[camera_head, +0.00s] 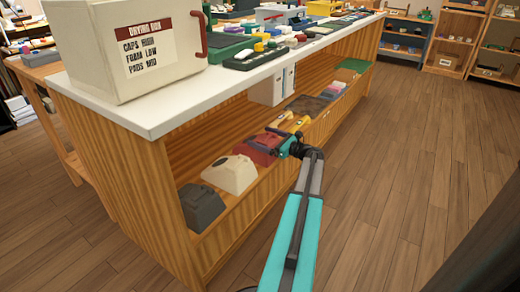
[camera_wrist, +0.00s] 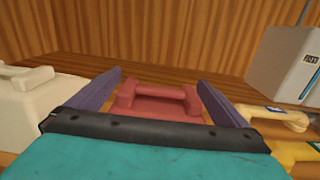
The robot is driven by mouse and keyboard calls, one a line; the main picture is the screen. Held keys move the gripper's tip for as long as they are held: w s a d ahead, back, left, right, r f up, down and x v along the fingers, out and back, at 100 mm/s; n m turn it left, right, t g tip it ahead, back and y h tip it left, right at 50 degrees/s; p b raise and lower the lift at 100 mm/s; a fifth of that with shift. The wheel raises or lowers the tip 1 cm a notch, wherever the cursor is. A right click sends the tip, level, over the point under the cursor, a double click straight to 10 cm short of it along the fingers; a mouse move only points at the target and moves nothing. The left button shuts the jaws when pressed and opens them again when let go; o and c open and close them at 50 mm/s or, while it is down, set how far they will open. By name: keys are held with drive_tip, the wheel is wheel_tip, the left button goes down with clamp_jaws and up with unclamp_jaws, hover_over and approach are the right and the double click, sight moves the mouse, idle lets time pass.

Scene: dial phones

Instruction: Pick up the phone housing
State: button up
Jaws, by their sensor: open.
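On the low shelf under the counter stand a dark grey phone housing (camera_head: 202,208), a cream phone housing (camera_head: 231,175) and a red phone housing (camera_head: 256,150). My gripper (camera_head: 277,141) reaches in at the red one, covering part of it in the head view. In the wrist view my gripper (camera_wrist: 160,78) is open, with a purple finger on each side of the red housing's raised handle-like top (camera_wrist: 158,98). Nothing is held. The red housing's lower part is hidden behind my gripper's body. The cream housing (camera_wrist: 38,95) is left of the fingers.
Yellow parts (camera_wrist: 275,118) lie close to the right finger. A white box (camera_wrist: 283,65) stands behind them. The shelf's wooden back wall (camera_wrist: 150,28) is beyond. The white countertop (camera_head: 180,108) overhangs the shelf, carrying a cream drying box (camera_head: 130,55). The floor at right is clear.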

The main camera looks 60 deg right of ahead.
idle(0.3)
drive_tip(key=c, duration=1.5)
drive_tip(key=shift+o, duration=0.2)
drive_tip(key=shift+r, duration=0.15)
wheel_tip(320, 180, up, 10)
drive_tip(key=p, duration=0.4)
drive_tip(key=shift+p, duration=0.3)
